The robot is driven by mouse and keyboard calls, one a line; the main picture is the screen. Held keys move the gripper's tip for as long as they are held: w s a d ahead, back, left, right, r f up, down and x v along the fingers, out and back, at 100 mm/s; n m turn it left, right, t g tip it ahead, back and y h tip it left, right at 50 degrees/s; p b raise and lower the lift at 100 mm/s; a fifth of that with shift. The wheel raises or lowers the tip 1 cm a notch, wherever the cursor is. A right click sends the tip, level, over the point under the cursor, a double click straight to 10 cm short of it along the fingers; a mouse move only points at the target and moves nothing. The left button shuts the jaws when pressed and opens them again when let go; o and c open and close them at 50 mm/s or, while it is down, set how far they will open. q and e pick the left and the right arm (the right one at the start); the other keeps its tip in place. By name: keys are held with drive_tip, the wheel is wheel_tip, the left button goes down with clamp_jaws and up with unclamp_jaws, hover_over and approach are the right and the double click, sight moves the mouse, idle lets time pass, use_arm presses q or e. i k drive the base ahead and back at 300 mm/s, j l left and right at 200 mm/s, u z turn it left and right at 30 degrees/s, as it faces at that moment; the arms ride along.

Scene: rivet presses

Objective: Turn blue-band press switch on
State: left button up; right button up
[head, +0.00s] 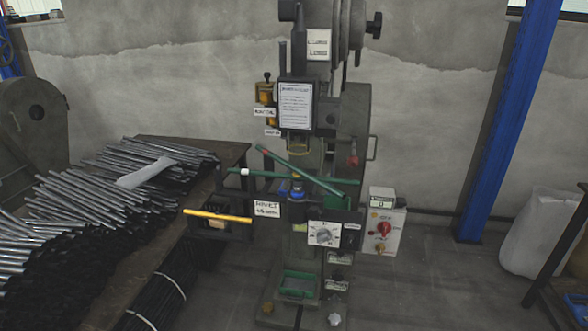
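One green-grey rivet press (356,110) stands in the middle of the head view. A small blue part (291,193) shows on it near the work area; I cannot tell if it is the blue band. A white control box (397,243) is at the press's right side. It carries a red rotary knob (384,229) and a smaller orange-red knob (380,248) below. A white dial plate (323,234) with a round knob is on the press front. I cannot read the switch positions. Neither of my grippers is in view.
A table (107,290) at left holds a pile of metal rods (75,195). Green bars (300,172) and a yellow bar (217,215) stick out from the press. A blue post (500,130) and a white sack (537,235) are at right. The floor between press and post is clear.

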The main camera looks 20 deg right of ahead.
sight(384, 227)
drive_tip(key=z, duration=1.25)
